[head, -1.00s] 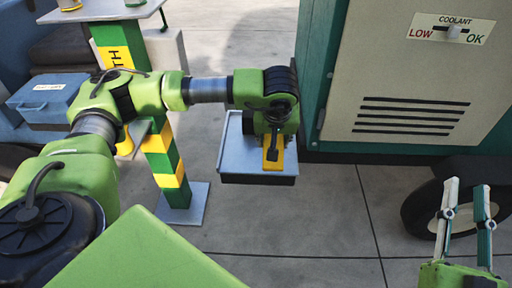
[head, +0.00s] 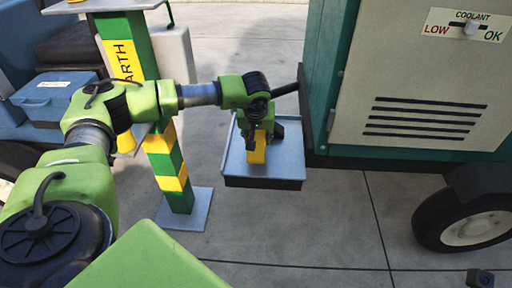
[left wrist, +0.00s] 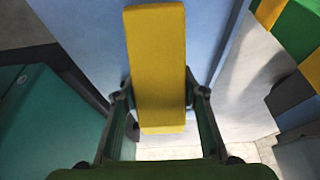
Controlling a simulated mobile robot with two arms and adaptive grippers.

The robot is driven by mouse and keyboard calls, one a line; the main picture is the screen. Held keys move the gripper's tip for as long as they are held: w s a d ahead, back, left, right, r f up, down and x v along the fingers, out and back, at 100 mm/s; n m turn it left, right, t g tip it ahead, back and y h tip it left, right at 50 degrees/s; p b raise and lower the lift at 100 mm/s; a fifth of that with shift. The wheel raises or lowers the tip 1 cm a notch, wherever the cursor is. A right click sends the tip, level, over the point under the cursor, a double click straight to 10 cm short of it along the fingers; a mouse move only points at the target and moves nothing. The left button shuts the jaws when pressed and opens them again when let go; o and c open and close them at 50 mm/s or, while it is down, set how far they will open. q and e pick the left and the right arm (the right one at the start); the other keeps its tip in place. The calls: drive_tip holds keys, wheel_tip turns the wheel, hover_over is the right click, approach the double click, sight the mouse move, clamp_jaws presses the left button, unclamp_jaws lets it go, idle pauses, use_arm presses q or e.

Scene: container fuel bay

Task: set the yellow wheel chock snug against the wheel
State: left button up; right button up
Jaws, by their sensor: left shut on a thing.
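The yellow wheel chock (head: 257,152) is between the fingers of my left gripper (head: 256,138), over the grey-blue tray (head: 264,184) at the machine's left side. In the left wrist view the chock (left wrist: 156,65) shows as a long yellow block, with the left gripper's fingers (left wrist: 157,108) closed on its two sides. I cannot tell whether the chock touches the tray. The wheel (head: 470,216), black tyre with a pale hub, is at the right under the machine, well apart from the chock. My right gripper's fingers do not show.
The beige and green machine (head: 415,90) fills the upper right. A green and yellow striped post (head: 172,165) on a grey foot plate stands left of the tray. A blue box (head: 50,97) is at the far left. The concrete floor (head: 320,225) between tray and wheel is clear.

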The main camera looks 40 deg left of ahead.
use_arm(q)
drive_tip(key=shift+w+a+f, duration=0.1)
drive_tip(key=shift+a+f, duration=0.1)
drive_tip(key=f, duration=0.1)
drive_tip(key=f+b, duration=0.2)
drive_tip(key=shift+w+a+f, duration=0.15)
drive_tip(key=shift+a+f, duration=0.1)
drive_tip(key=shift+f, duration=0.1)
drive_tip(key=shift+r, duration=0.1)
drive_tip(key=o, duration=1.2)
drive_tip(key=shift+o, duration=1.3)
